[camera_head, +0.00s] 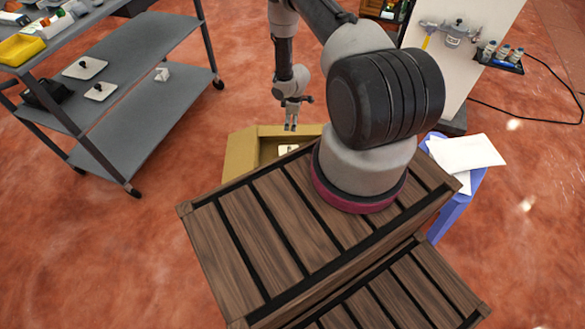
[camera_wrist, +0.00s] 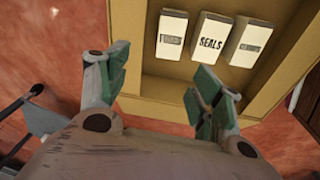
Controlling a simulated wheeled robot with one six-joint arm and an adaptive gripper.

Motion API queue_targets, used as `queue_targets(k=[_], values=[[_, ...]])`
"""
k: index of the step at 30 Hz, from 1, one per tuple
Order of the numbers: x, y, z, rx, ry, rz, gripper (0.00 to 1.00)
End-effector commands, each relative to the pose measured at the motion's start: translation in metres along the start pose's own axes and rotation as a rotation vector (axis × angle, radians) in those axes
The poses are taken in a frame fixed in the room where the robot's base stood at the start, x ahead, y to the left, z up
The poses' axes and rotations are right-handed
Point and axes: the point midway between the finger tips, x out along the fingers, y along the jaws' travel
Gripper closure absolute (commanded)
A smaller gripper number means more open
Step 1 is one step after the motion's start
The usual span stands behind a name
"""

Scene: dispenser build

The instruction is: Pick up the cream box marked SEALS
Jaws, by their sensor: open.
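The cream box marked SEALS (camera_wrist: 210,38) lies in an open yellow-tan bin (camera_wrist: 190,92), in the middle of a row of three similar boxes. One cream box (camera_wrist: 171,35) is on its left and another (camera_wrist: 248,43) on its right; their labels are too blurred to read. My gripper (camera_wrist: 160,85) is open and empty, with its green-padded fingers apart, short of the SEALS box in the wrist view. In the head view my gripper (camera_head: 291,126) hangs over the bin (camera_head: 240,157). Only part of one cream box (camera_head: 288,148) shows there; the rest is hidden.
A grey shelf cart (camera_head: 150,118) stands at the left with small parts on it. A wooden slatted crate (camera_head: 262,228) is in front of the bin. A blue stand with white sheets (camera_head: 466,152) and a white panel with fittings (camera_head: 455,55) are at the right. Red floor is clear between cart and bin.

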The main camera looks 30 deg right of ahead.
Motion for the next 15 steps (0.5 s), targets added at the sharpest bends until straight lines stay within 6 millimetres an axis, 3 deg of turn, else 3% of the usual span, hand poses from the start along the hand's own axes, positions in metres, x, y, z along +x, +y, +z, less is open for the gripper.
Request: queue_targets(k=[1, 3, 6, 10, 15], values=[[0.034, -0.024, 0.011, -0.022, 0.007, -0.028, 0.34], [0.069, -0.049, 0.022, -0.053, 0.024, -0.052, 0.34], [0.104, -0.079, 0.033, -0.085, 0.046, -0.077, 0.34], [0.127, -0.102, 0.04, -0.106, 0.062, -0.094, 0.34], [0.148, -0.109, 0.041, -0.113, 0.066, -0.099, 0.34]])
